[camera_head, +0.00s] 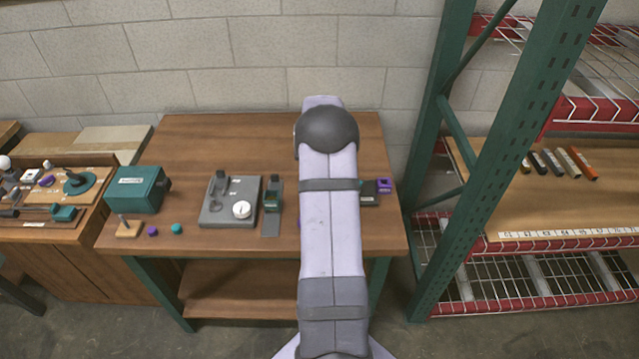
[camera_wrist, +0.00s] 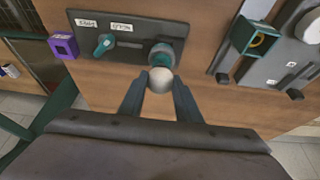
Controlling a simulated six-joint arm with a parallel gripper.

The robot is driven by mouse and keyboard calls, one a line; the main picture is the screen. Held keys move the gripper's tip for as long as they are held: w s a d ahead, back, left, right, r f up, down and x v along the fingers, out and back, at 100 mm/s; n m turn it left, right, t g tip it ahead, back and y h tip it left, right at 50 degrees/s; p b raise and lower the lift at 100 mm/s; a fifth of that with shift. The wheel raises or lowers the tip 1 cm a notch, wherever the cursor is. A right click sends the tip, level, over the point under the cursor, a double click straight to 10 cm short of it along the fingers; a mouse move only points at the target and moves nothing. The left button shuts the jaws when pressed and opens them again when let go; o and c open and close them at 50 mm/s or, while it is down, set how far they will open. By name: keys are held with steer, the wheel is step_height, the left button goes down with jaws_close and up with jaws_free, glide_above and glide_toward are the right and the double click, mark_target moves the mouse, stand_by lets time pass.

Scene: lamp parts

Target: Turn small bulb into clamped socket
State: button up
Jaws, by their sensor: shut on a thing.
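In the wrist view my gripper (camera_wrist: 160,97) is shut on a small pale round bulb (camera_wrist: 160,79), with one dark finger on each side of it. The bulb sits right at the mouth of a dark round socket (camera_wrist: 163,52), with a bit of teal showing between them. I cannot tell how deep the bulb's base is in the socket. The socket is on a dark grey plate (camera_wrist: 130,29) with white labels and a smaller teal part (camera_wrist: 105,44). In the head view my arm hides the gripper, bulb and socket.
A purple block (camera_wrist: 63,45) stands beside the plate. A teal device with a yellow ring (camera_wrist: 256,42) and a grey board (camera_head: 219,212) lie on the other side. A teal box (camera_head: 137,188), purple ball (camera_head: 152,231) and teal ball (camera_head: 177,228) are at the table's left. Green shelving (camera_head: 500,160) stands right.

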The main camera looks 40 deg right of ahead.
steer(key=shift+a+f+m+g+b, duration=0.25)
steer(key=shift+f+m+b, duration=0.2)
steer(key=shift+m, duration=0.45)
steer(key=shift+m+g+h+b, duration=0.4)
steer(key=shift+m+g+b, duration=0.25)
steer(key=shift+m+b, duration=0.75)
steer(key=shift+m, duration=0.3)
steer(key=shift+w+f+m+g+b, duration=0.1)
steer(key=shift+m+g+b, duration=0.5)
steer(key=shift+m, duration=0.6)
steer(key=m, duration=0.1)
steer(key=m+g, duration=0.1)
steer(key=m, duration=0.1)
steer(key=shift+w+r, duration=0.15)
steer(key=shift+r, duration=0.05)
steer(key=shift+m+p, duration=0.4)
steer(key=shift+m, duration=0.3)
steer(key=shift+g, duration=0.3)
steer(key=shift+w+m+g+p, duration=0.1)
steer(key=shift+m+g+p, duration=0.3)
steer(key=shift+m+p, duration=0.85)
